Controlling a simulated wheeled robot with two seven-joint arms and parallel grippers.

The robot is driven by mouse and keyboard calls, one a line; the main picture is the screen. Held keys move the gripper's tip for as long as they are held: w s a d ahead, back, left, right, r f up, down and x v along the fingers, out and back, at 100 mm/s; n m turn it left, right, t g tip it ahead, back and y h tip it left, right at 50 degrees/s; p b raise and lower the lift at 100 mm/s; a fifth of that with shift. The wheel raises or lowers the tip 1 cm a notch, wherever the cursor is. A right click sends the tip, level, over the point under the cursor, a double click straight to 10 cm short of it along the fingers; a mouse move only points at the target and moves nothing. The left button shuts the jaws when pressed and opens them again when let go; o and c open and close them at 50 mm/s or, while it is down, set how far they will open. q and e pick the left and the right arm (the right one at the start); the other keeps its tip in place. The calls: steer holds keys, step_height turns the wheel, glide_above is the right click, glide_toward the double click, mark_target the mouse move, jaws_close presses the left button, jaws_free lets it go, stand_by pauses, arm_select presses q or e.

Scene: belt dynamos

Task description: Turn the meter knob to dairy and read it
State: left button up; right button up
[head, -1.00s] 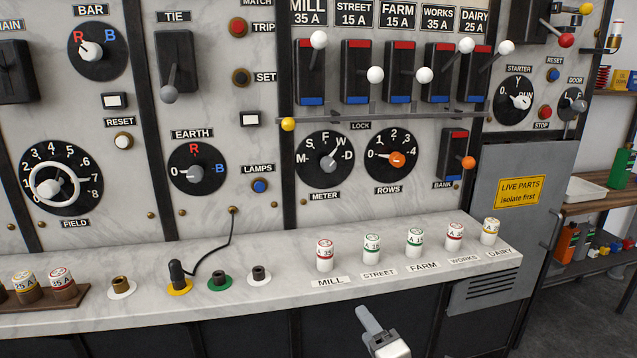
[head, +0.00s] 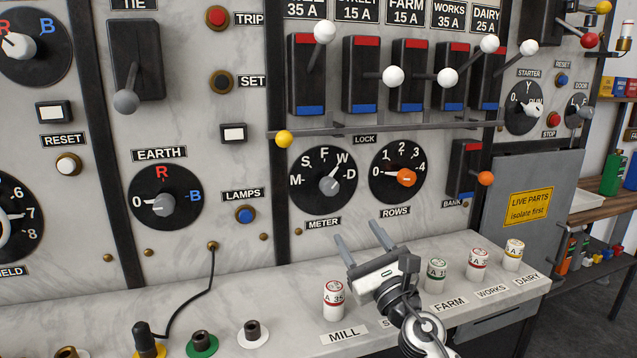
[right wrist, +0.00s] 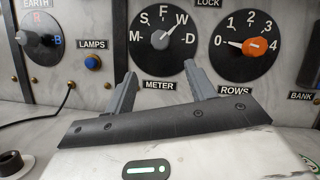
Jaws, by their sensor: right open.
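The meter knob (head: 328,185) is a grey pointer knob on a round black dial (head: 312,205) marked M, S, F, W, D. Its pointer aims up and right at about W, with D just clockwise of that. It also shows in the right wrist view (right wrist: 160,40). My right gripper (head: 358,232) is open and empty, below and slightly right of the dial, fingers pointing at the panel. In the right wrist view my right gripper (right wrist: 160,73) has its fingers apart, below the knob and not touching it. My left gripper is out of view.
The rows dial (head: 405,178) with an orange knob is close on the right. A rail (head: 380,131) crosses above both dials. A marble ledge (head: 290,310) below carries several fuses, including the mill fuse (head: 334,300); my arm hides part of it. No readout is visible.

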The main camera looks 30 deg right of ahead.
mark_target(332, 191)
steer(key=x, duration=0.9)
steer(key=p+x, duration=0.1)
steer(key=x, duration=0.4)
steer(key=shift+w+r, duration=0.15)
steer(key=shift+r, duration=0.25)
steer(key=c, duration=1)
